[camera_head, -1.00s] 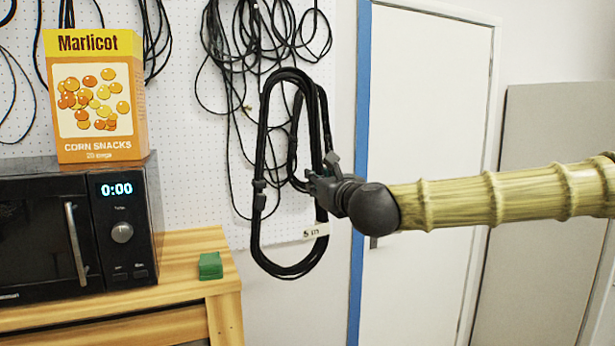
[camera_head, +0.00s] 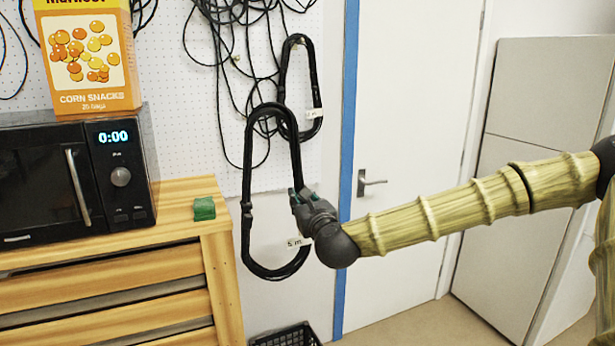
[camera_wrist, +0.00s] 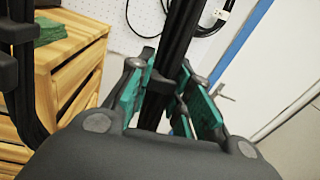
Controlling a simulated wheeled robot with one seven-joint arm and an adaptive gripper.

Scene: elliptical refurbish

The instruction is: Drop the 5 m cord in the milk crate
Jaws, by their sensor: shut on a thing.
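The 5 m cord (camera_head: 247,225) is a black, long oval coil with a small white "5 m" tag near its lower right. It hangs upright in the air in front of the pegboard. My gripper (camera_head: 301,200) is shut on the right side of the coil. In the wrist view, the black cord strands (camera_wrist: 172,55) pass between the green-padded fingers. The milk crate (camera_head: 286,336) is a black lattice crate on the floor, below the cord and a little right. Only its top edge shows at the bottom of the head view.
Another black coiled cord (camera_head: 284,80) with a white tag hangs on the pegboard (camera_head: 175,100) behind. A white door (camera_head: 405,110) is behind my arm.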

